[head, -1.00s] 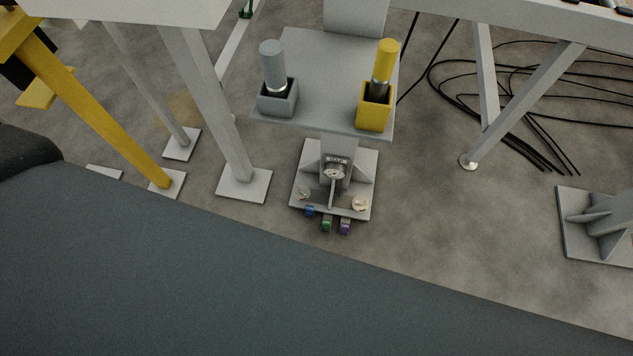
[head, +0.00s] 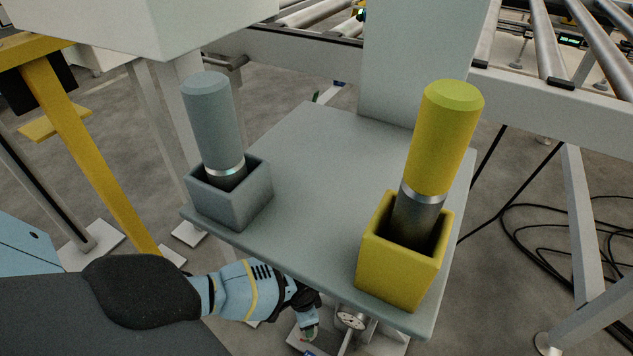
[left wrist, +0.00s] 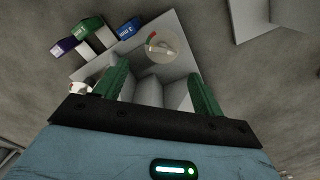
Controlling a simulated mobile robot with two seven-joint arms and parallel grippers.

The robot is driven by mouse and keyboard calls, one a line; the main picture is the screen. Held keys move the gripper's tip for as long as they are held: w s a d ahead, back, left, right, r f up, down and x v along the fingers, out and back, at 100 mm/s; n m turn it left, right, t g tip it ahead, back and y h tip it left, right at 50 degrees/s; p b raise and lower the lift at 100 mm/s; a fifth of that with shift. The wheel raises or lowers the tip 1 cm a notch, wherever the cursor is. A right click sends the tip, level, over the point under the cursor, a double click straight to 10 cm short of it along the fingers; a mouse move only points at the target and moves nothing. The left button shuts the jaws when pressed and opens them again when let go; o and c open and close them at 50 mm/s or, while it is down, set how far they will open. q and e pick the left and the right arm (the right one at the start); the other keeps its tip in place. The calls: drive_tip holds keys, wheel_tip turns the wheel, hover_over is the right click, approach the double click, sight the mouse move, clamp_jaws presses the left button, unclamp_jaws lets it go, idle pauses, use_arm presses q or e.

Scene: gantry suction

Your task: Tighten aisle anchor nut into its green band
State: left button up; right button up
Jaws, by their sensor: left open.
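In the left wrist view, a round pale disc with a small wing-shaped nut (left wrist: 163,48) sits on the grey foot plate (left wrist: 176,22), near the blue tag. A short green and red arc marks the disc's edge. A second pale fitting (left wrist: 80,88) lies to the left, partly hidden by my finger. My left gripper (left wrist: 158,72) is open, its green fingers spread with nothing between them, and the disc shows just beyond the fingertips. My right gripper is not in view.
A shelf (head: 310,150) overhangs my left forearm. It carries a grey-handled tool (head: 212,120) in a grey holder (head: 235,205) and a yellow-handled tool (head: 445,140) in a yellow holder (head: 395,275). Purple (left wrist: 63,46), green (left wrist: 90,25) and blue (left wrist: 128,29) tags line the plate's edge.

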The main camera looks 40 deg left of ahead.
use_arm(q)
drive_tip(key=shift+w+a+f, duration=0.15)
drive_tip(key=shift+w+f, duration=0.05)
drive_tip(key=shift+f, duration=0.4)
drive_tip(key=shift+w, duration=0.15)
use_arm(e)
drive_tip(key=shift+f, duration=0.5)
use_arm(q)
drive_tip(key=shift+f+b, duration=0.25)
drive_tip(key=shift+b, duration=0.1)
wheel_tip(320, 180, down, 6)
drive_tip(key=b, duration=0.3)
drive_tip(key=shift+r, duration=0.1)
drive_tip(key=shift+f+b, duration=0.6)
drive_tip(key=shift+f, duration=0.1)
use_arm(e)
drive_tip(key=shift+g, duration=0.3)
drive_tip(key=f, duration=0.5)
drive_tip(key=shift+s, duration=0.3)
